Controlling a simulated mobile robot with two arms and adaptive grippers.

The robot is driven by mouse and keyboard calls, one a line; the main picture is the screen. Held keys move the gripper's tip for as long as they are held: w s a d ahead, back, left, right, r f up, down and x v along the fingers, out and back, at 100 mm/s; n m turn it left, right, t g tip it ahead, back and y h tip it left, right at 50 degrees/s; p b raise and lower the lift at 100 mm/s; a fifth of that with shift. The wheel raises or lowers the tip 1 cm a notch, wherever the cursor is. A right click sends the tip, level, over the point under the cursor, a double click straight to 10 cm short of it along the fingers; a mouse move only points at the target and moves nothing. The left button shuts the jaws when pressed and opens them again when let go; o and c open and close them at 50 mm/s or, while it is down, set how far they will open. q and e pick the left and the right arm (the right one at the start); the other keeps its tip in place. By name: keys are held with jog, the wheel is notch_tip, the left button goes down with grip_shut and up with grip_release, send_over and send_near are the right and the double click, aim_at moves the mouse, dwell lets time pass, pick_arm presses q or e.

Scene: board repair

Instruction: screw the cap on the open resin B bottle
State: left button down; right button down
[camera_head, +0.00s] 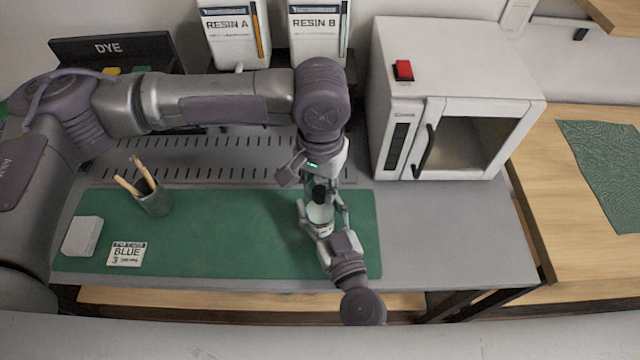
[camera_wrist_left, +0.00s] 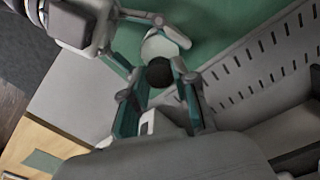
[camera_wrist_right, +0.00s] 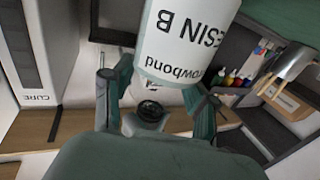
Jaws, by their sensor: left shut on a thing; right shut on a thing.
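The white bottle (camera_head: 319,215) stands upright above the green mat's right part, between the fingers of my right gripper (camera_head: 324,222), which is shut on it. It also shows in the left wrist view (camera_wrist_left: 158,46). The black cap (camera_head: 319,193) is at the bottle's top. My left gripper (camera_head: 318,186) points down and is shut on the cap, seen close in its wrist view (camera_wrist_left: 159,73). Whether the cap touches the neck or its thread is engaged, I cannot tell. In the right wrist view, a white RESIN B label (camera_wrist_right: 187,42) appears inverted and cut off by the frame.
Large RESIN A (camera_head: 233,35) and RESIN B (camera_head: 318,30) containers stand at the back. The curing oven (camera_head: 455,100) is to the right. The middle of the mat (camera_head: 230,235) is clear.

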pick_arm(q)
jog(key=m, duration=0.7)
jog(key=shift+m, duration=0.4)
jog(key=m, duration=0.4)
jog(key=shift+m, duration=0.4)
jog(key=m, duration=0.5)
jog(key=c, duration=0.9)
grip_release()
jog(key=shift+r, duration=2.2)
